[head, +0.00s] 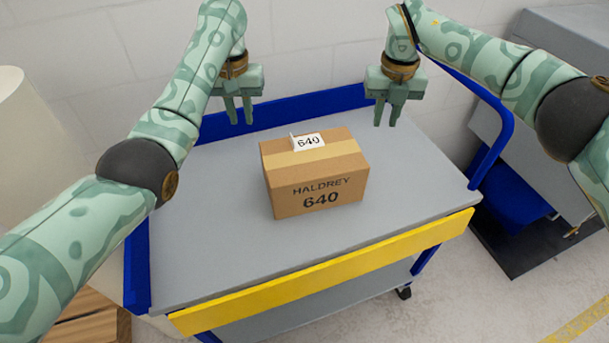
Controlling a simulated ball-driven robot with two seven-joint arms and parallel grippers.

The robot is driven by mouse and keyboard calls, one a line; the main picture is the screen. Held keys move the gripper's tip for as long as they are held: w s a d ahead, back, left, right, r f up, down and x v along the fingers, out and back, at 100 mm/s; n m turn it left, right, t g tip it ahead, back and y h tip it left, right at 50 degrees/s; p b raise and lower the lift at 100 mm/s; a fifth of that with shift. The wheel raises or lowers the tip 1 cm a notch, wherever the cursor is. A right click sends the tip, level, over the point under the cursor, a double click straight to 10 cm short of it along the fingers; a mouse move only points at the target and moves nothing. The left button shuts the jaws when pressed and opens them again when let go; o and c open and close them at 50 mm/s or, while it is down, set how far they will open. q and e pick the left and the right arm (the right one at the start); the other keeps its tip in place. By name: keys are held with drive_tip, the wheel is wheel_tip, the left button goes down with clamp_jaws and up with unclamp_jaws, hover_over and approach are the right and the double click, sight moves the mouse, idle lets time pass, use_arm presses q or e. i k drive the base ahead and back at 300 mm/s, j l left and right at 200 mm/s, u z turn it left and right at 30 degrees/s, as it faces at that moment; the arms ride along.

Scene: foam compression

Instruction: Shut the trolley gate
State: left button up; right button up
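The trolley (200,225) has a grey deck, blue side rails and a yellow gate (330,270) along its near edge. The gate runs from the lower left to the right corner of the deck, and I cannot tell whether it is latched. A brown carton (316,183) marked HALDREY 640 stands on the deck, apart from the gate. My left gripper (238,117) is open and empty, pointing down near the back rail, left of the carton. My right gripper (386,118) is open and empty, pointing down behind and right of the carton. Both are far from the gate.
The deck around the carton is clear. A grey and blue unit (515,205) on a dark base stands to the right. A wooden pallet (85,318) lies at lower left. A white wall is behind.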

sight(215, 313)
drive_tip(key=k, duration=1)
